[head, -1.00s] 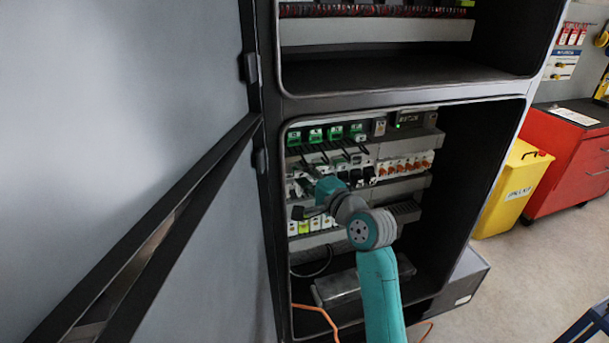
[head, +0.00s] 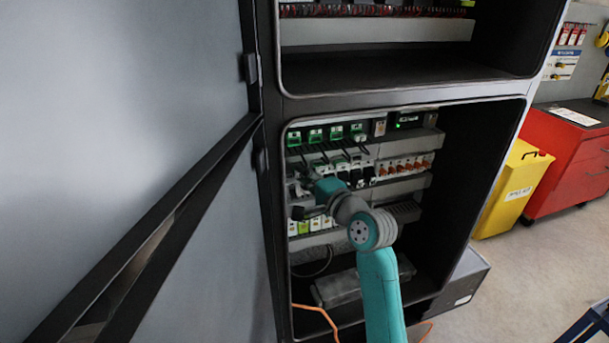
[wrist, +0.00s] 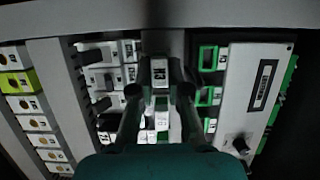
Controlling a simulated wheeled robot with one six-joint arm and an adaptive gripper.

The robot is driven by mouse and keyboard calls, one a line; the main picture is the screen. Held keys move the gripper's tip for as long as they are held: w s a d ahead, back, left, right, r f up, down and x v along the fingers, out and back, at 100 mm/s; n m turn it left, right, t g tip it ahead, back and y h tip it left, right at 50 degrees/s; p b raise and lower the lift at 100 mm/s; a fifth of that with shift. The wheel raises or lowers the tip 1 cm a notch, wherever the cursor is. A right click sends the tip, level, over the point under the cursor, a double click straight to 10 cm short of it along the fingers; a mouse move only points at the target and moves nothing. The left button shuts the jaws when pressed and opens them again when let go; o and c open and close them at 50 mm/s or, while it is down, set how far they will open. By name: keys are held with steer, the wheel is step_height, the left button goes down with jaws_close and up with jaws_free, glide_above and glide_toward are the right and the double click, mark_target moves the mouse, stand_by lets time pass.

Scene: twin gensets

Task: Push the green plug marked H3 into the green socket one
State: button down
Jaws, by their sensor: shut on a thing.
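My gripper (wrist: 158,92) is shut on a small dark plug with a white label (wrist: 159,70), in the wrist view. The label is too blurred to read, and the plug's green parts do not show clearly. The green sockets stand in a column to the right of the gripper in the wrist view, the uppermost green socket (wrist: 208,58) apart from the held plug. In the head view they form a row at the top of the lower bay, with the leftmost green socket (head: 294,139). My gripper is below that row in the head view, its fingertips mostly hidden by my wrist.
White breakers with dark levers (wrist: 104,80) crowd the left of the gripper in the wrist view. Orange-marked modules (head: 405,166) sit right of my arm. The open cabinet door (head: 150,150) stands left. A grey box (head: 345,288) lies on the bay floor.

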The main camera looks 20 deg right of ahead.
steer(key=shift+s, duration=1.05)
steer(key=shift+s, duration=2.45)
steer(key=shift+r, duration=0.1)
steer(key=shift+r, duration=3)
steer(key=shift+w, duration=3.2)
steer(key=shift+w, duration=1.25)
